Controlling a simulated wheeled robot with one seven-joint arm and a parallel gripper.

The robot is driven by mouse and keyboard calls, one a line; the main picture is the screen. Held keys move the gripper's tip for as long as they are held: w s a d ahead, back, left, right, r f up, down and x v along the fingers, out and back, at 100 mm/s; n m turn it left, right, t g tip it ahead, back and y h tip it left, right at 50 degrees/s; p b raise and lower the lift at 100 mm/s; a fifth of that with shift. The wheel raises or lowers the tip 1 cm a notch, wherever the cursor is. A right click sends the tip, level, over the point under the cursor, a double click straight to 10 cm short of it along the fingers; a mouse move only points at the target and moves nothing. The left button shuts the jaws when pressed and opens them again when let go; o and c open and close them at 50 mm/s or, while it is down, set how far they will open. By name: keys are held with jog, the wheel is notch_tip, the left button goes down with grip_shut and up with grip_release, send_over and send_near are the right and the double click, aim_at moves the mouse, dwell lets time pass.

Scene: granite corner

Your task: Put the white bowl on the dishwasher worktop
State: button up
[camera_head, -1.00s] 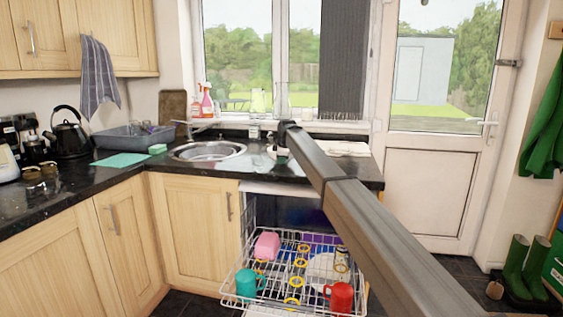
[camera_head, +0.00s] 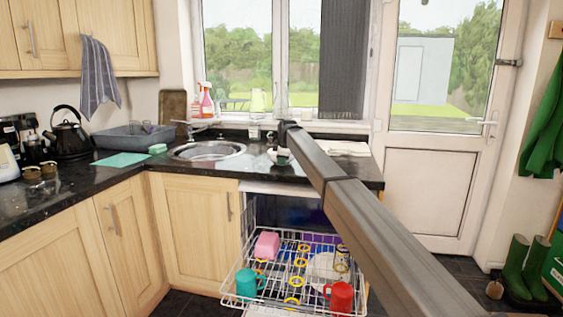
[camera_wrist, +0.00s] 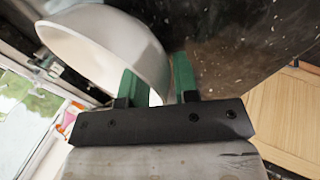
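The white bowl (camera_wrist: 128,38) fills the upper left of the wrist view, tilted in that picture, with part of its inside showing. My gripper (camera_wrist: 160,82) has two green fingers close together, one on each side of the bowl's wall near the rim. The fingers look shut on it. In the head view, the bowl (camera_head: 272,154) is small at the far end of my arm, over the dark worktop (camera_head: 312,173) above the open dishwasher. My arm hides part of that area, and I cannot tell whether the bowl touches the worktop.
The dishwasher rack (camera_head: 255,291) is pulled out below, holding a teal mug (camera_head: 247,283), a red mug (camera_head: 340,297) and a pink item (camera_head: 267,245). The sink (camera_head: 208,151) lies left of the bowl. A white cloth-like item (camera_head: 345,148) lies to the right.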

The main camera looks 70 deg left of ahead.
jog(key=v, duration=1.1)
jog(key=shift+w+f, duration=0.1)
